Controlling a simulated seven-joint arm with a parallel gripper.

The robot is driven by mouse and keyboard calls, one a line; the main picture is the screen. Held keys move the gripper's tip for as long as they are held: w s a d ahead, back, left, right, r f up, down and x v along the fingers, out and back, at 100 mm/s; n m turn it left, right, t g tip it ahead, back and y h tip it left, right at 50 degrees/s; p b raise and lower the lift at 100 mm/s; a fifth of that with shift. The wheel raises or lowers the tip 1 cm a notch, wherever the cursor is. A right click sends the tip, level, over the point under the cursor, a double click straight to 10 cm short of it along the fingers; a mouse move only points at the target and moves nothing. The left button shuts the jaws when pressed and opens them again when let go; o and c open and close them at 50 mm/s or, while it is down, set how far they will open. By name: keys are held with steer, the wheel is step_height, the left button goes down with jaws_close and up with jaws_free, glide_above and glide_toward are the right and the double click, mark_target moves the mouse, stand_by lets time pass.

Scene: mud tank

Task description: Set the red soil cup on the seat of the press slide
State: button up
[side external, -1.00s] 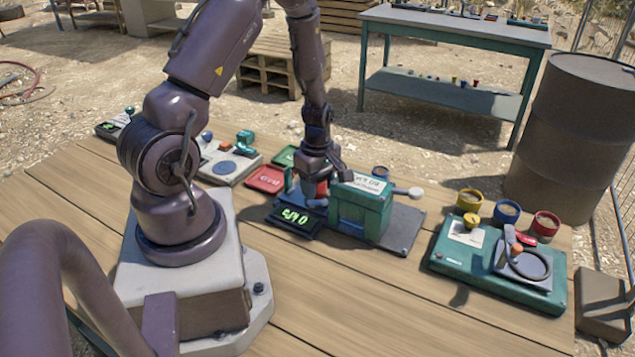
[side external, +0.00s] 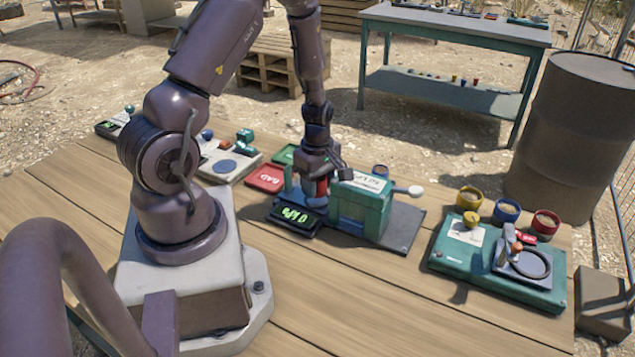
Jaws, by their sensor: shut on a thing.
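My gripper (side external: 318,176) points down at the left side of the teal press box (side external: 362,212). It is shut on a small red thing (side external: 321,188), which looks like the red soil cup; only part of it shows. The cup is low, close to the press base, beside the teal box. The slide's seat is hidden by my gripper, the box and the display, so I cannot tell whether the cup touches it. Another red cup (side external: 545,223) with soil stands at the right, behind the green board.
A display with green digits (side external: 297,217) lies in front of my gripper. A red tray (side external: 266,178) is to the left. A yellow cup (side external: 469,199) and a blue cup (side external: 507,211) stand at the right by the green board (side external: 470,262). The table's front is clear.

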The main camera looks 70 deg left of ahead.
steer(key=shift+f, duration=0.6)
steer(key=o, duration=1.4)
steer(key=shift+r, duration=0.1)
steer(key=shift+r, duration=3.7)
